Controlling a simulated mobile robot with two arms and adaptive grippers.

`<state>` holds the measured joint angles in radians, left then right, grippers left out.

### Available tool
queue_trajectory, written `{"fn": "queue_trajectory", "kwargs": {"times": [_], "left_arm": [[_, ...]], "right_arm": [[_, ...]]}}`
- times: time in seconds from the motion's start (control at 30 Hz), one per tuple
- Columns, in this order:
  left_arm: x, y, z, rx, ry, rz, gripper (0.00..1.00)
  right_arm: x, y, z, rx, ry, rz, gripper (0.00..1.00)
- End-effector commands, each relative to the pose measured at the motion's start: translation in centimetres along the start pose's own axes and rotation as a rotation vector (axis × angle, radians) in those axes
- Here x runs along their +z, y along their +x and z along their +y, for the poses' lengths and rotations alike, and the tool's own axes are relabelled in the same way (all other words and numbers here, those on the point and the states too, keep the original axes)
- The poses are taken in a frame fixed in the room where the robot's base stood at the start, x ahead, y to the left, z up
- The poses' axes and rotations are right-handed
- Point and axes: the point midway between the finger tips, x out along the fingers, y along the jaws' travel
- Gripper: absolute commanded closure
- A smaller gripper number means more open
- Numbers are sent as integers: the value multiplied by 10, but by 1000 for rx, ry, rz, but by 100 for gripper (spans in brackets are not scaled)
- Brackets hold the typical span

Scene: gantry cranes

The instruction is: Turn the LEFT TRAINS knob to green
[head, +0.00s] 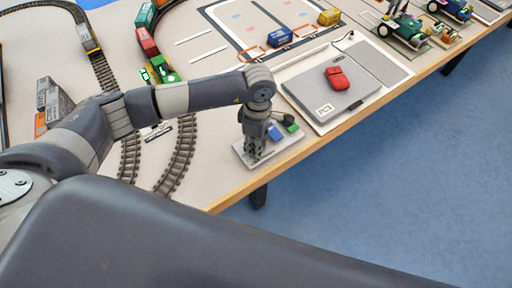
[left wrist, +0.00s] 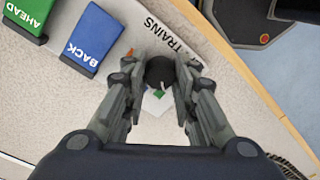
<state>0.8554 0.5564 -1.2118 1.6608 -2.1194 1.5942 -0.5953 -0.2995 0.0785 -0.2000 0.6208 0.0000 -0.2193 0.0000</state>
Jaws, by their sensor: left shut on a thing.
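The LEFT TRAINS knob (left wrist: 160,72) is a round dark knob between my left fingertips in the left wrist view, beside the printed word TRAINS. A short pale line shows on its lower part, towards a green mark (left wrist: 158,93) just below it. An orange mark (left wrist: 127,54) lies to its upper left, partly behind a finger. My left gripper (left wrist: 161,80) is shut on the knob. In the head view my left gripper (head: 255,152) points down onto the pale control panel (head: 287,145) and hides the knob. My right gripper is not in view.
On the panel are a blue BACK rocker (left wrist: 88,40) and a green AHEAD rocker (left wrist: 29,14). A grey box (head: 310,98) with a red car (head: 337,78) stands to the right. Train tracks (head: 180,155) lie left. The table's front edge (head: 240,195) is close.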

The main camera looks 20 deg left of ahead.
Motion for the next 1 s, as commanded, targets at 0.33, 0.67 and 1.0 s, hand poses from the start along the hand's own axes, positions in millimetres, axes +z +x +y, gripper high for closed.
{"fn": "queue_trajectory", "kwargs": {"times": [0.33, 0.67, 1.0], "left_arm": [[1, 2, 1, 2, 176, 8, 98], [1, -1, 0, 3, 220, 9, 98], [2, -1, 0, 2, 219, 9, 60]], "right_arm": [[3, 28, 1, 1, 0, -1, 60], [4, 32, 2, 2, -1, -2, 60], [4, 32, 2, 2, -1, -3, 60]]}}
